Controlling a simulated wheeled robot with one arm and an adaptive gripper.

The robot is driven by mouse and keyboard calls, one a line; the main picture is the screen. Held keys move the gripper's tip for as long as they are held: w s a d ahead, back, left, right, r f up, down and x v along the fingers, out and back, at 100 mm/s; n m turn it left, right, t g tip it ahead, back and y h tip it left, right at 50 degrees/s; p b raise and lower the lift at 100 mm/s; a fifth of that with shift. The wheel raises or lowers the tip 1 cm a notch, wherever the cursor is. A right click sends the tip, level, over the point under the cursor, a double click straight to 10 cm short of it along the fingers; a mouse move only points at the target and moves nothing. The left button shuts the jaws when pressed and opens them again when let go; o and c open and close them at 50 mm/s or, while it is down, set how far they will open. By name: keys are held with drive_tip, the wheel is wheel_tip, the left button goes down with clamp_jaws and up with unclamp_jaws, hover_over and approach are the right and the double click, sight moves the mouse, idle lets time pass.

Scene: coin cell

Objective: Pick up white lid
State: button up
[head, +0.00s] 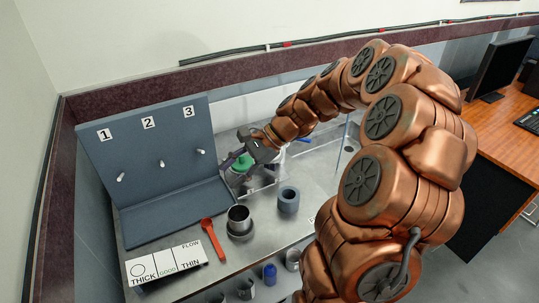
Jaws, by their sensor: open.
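My gripper (233,160) is at the end of my copper-coloured arm, near the right edge of the blue-grey numbered stand. Its jaws are open, and they point down and left. A green object (243,164) shows just below the gripper; I cannot tell whether they touch.
A numbered stand (150,155) with three pegs fills the left of the metal bench (315,175). In front are a red spoon (213,240), a dark metal cup (239,220), a grey ring-shaped cup (288,200) and a thick/good/thin flow card (167,265). A desk (500,130) stands right.

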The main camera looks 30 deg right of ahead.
drive_tip(key=w+d+f+m+t+p, duration=0.15)
drive_tip(key=d+m, duration=0.25)
drive_tip(key=d, duration=0.4)
drive_tip(key=w+d+f+m+t+h, duration=0.1)
drive_tip(key=w+d+m+t, duration=0.2)
drive_tip(key=d, duration=0.4)
drive_tip(key=w+d+f+m+t, duration=0.1)
drive_tip(key=d+f+m+t, duration=0.1)
drive_tip(key=d+m, duration=0.45)
drive_tip(key=shift+n, duration=0.95)
drive_tip(key=p+x, duration=0.2)
drive_tip(key=x, duration=0.1)
drive_tip(key=r+p+x, duration=0.1)
drive_tip(key=x, duration=0.1)
drive_tip(key=shift+w+f, duration=0.15)
drive_tip(key=shift+w, duration=0.3)
drive_tip(key=shift+w+a+f, duration=0.25)
drive_tip(key=shift+w+f, duration=0.1)
drive_tip(key=shift+w, duration=0.05)
drive_tip(key=shift+c, duration=0.2)
clamp_jaws()
